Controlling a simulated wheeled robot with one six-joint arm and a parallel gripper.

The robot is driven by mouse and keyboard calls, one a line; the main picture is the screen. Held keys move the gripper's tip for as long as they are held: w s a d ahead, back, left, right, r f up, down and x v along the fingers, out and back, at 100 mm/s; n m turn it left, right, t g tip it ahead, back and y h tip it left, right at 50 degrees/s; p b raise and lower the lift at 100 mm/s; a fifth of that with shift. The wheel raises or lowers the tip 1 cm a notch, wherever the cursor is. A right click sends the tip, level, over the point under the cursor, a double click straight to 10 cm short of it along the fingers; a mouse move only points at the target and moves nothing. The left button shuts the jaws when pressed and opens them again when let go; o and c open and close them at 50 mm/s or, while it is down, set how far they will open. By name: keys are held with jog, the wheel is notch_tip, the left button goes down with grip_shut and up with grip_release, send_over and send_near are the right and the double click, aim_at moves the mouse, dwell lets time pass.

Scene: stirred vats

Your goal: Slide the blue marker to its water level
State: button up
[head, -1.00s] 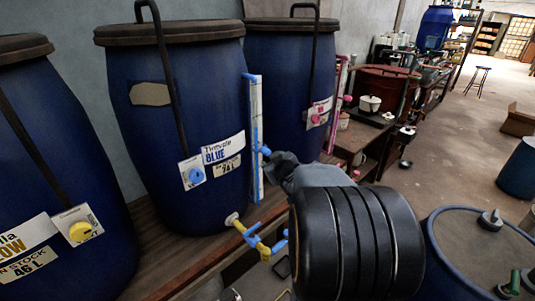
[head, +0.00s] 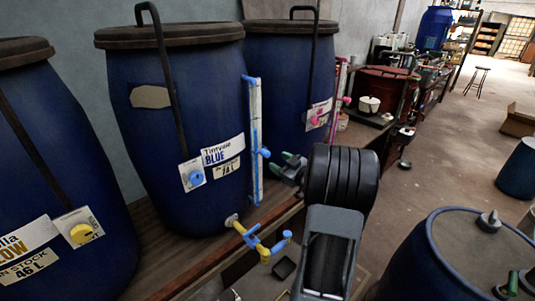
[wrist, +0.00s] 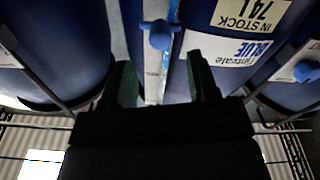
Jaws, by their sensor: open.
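The blue marker (head: 265,153) is a small knob on the upright sight tube (head: 254,120) at the right side of the blue vat (head: 185,110). The vat's label reads Tintvale BLUE. My gripper (head: 290,165) is open and empty, just right of the marker and slightly lower, with a gap between them. In the wrist view, which looks upside down, the marker (wrist: 159,35) and tube (wrist: 154,85) lie between the two green fingers of my gripper (wrist: 160,75), beyond the tips. I cannot clearly tell the water level in the tube.
A yellow and blue tap (head: 258,240) sticks out below the tube. A vat with a yellow knob (head: 81,233) stands left, and one with a pink marker (head: 346,100) stands behind. A blue drum (head: 440,255) is at the lower right. The floor beyond is open.

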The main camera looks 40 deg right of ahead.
aim_at(269, 155)
jog(key=w, duration=0.4)
jog(key=w+a+p, duration=0.1)
jog(key=w, duration=0.1)
jog(key=shift+w, duration=0.4)
jog(key=shift+c, duration=0.3)
grip_shut()
jog(key=shift+r, duration=0.1)
